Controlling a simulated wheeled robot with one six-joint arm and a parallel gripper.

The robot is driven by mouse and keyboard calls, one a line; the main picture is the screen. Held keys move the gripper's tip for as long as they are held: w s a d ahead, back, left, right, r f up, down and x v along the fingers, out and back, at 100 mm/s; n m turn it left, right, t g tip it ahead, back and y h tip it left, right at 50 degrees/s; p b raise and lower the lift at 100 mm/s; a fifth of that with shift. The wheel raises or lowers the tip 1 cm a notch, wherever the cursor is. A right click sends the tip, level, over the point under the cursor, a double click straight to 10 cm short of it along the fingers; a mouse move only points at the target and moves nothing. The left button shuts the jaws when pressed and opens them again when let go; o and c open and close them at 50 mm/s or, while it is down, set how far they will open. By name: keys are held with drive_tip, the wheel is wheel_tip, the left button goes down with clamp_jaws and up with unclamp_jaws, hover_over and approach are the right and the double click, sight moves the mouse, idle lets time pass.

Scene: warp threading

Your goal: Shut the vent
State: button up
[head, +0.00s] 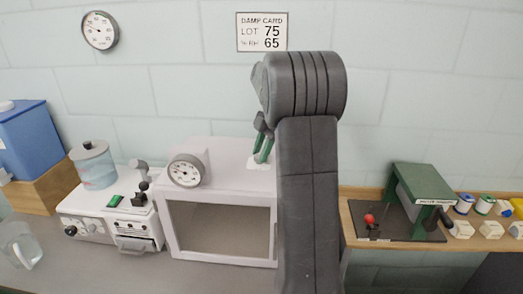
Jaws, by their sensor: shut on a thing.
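A white box with a dark front window (221,228) stands on the counter. My gripper (264,155) reaches down to the right part of its top, partly hidden behind my arm. A small pale plate (256,165), which looks like the vent, lies on the box top at the green fingertips. The fingers are close together and shut on a part there. That part is too small and covered to make out, and I cannot tell how far the vent is open. A round dial (186,171) sits at the box's front top left.
A white machine (106,218) with a water tank (96,168), a blue container (24,142) and a glass jug (18,243) stand left. A green device (423,186), a red-knobbed lever (369,219) and several spools are right. A damp card (262,32) reads LOT 75, %RH 65.

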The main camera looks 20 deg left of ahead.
drive_tip(key=o, duration=1)
drive_tip(key=shift+c, duration=0.2)
drive_tip(key=p+v, duration=0.1)
drive_tip(key=v, duration=1.3)
drive_tip(key=shift+d+f, duration=0.1)
drive_tip(key=shift+f, duration=0.05)
drive_tip(key=b+x, duration=0.1)
drive_tip(key=x, duration=1.3)
